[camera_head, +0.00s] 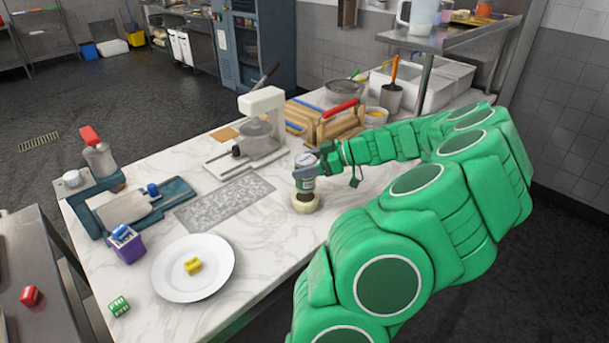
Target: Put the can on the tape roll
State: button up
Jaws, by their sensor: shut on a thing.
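The can (306,184) is small, with a green and white side and a dark lower part. It stands upright at the tape roll (305,206), a pale cream ring lying flat on the marble counter. The can's bottom looks to be at or just over the roll's top; I cannot tell whether they touch. My gripper (308,166) comes in from the right on my green arm and is shut on the can's upper part. The fingers are small and partly hide the can's top.
The marble counter (255,239) is clear just left of the roll. A wooden crate (335,128) stands behind.

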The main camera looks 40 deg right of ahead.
jog(key=shift+w+d+f, duration=0.2)
jog(key=shift+w+f, duration=0.05)
jog(key=shift+f, duration=1.65)
jog(key=shift+f, duration=0.1)
jog(key=o, duration=1.3)
jog(key=shift+c, duration=0.2)
jog(key=shift+s+d+r, duration=0.1)
jog(key=shift+s+r, duration=0.05)
jog(key=shift+r, duration=0.05)
jog(key=v, duration=1.1)
jog(key=shift+s+r, duration=0.2)
jog(key=shift+s, duration=0.05)
